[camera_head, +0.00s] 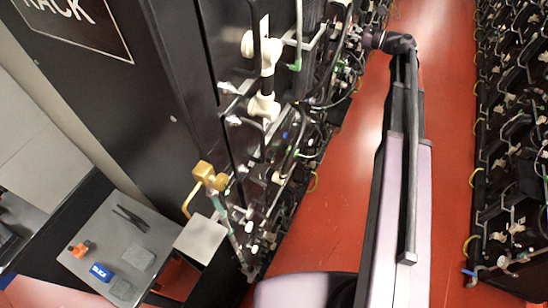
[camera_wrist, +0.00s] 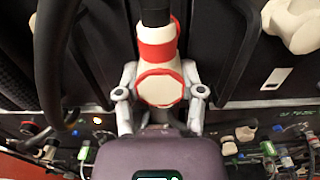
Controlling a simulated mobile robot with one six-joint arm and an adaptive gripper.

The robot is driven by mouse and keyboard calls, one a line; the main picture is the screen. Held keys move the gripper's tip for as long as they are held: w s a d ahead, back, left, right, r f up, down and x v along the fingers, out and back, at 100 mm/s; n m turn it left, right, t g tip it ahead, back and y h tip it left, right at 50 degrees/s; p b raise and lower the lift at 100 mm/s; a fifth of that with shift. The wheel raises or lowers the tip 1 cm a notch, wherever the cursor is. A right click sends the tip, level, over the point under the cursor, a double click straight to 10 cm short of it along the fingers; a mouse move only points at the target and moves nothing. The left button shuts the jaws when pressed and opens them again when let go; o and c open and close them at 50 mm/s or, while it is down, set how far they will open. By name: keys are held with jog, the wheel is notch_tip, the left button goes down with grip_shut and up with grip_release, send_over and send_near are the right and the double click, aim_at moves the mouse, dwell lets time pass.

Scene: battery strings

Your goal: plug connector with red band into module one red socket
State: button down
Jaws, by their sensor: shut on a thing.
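The connector with the red band (camera_wrist: 158,88) is cream-white, with a red collar and a red-rimmed round face towards the wrist camera. A thick black cable runs up from it. My gripper (camera_wrist: 160,80) is shut on it, one finger at each side. Whether its far end touches a socket is hidden. In the head view my arm reaches up beside the rack on the left, and the gripper and held connector cannot be made out there. I cannot pick out the module one red socket in either view.
Cream connectors (camera_head: 263,107) sit on the near rack front; a similar cream one (camera_wrist: 298,24) is at the wrist view's upper right. Cables and small fittings crowd the racks. A grey side table (camera_head: 85,240) holds small items. The red aisle floor (camera_head: 445,110) is clear right of my arm.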

jog(key=shift+s+d, duration=0.15)
jog(key=shift+d, duration=0.2)
dwell(0.7)
jog(key=shift+v, duration=2.4)
jog(key=shift+f, duration=0.1)
notch_tip(320, 180, down, 17)
jog(key=b, duration=1.7)
